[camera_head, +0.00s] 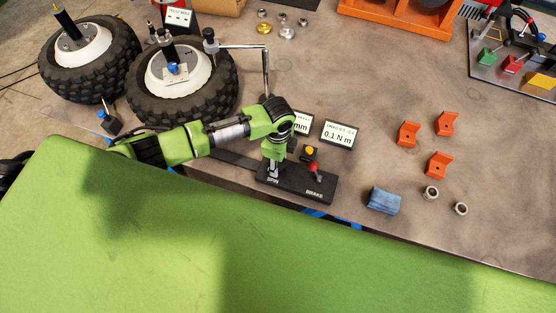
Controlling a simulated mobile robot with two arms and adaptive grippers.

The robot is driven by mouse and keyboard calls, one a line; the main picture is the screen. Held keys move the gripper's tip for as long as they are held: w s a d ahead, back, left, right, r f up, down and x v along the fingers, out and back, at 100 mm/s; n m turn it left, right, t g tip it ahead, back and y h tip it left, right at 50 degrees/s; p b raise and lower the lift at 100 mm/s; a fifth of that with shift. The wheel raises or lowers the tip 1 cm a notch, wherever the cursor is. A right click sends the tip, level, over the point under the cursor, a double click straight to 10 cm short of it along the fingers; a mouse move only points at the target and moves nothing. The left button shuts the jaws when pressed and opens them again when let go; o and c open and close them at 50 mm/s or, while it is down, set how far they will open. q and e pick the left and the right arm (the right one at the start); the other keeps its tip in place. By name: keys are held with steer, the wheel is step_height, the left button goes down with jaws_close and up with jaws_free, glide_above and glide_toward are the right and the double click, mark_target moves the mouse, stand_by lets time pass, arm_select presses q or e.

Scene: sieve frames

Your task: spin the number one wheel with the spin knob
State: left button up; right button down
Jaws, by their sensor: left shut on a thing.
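Two knobby black tyres with white rims are at the upper left, one wheel (215,95) nearer the middle and another wheel (128,62) farther left. I cannot read which is number one. A black control box (300,188) sits at the table's front edge, with the words SPIN at its left and BRAKE at its right. My left gripper (273,168) points down at the SPIN end of the box and is shut on the spin knob, which it mostly hides. A red-topped brake lever (314,168) and a yellow button (309,151) are just to its right. My right gripper is out of view.
A display reading 0.1 N m (338,134) stands behind the box. A bent metal arm (264,70) reaches from the nearer wheel. The table's middle is clear.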

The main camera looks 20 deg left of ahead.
arm_select(q)
steer(key=m, duration=0.4)
steer(key=shift+m, duration=0.4)
steer(key=m+b, duration=0.1)
steer(key=m, duration=0.3)
steer(key=m+b, duration=0.1)
steer(key=m, duration=0.4)
steer(key=shift+a, duration=0.1)
steer(key=m+b, duration=0.1)
steer(key=m, duration=0.3)
steer(key=shift+m, duration=0.4)
steer(key=shift+m, duration=0.3)
steer(key=o, duration=1.1)
steer(key=shift+s, duration=0.1)
steer(key=shift+b, duration=0.3)
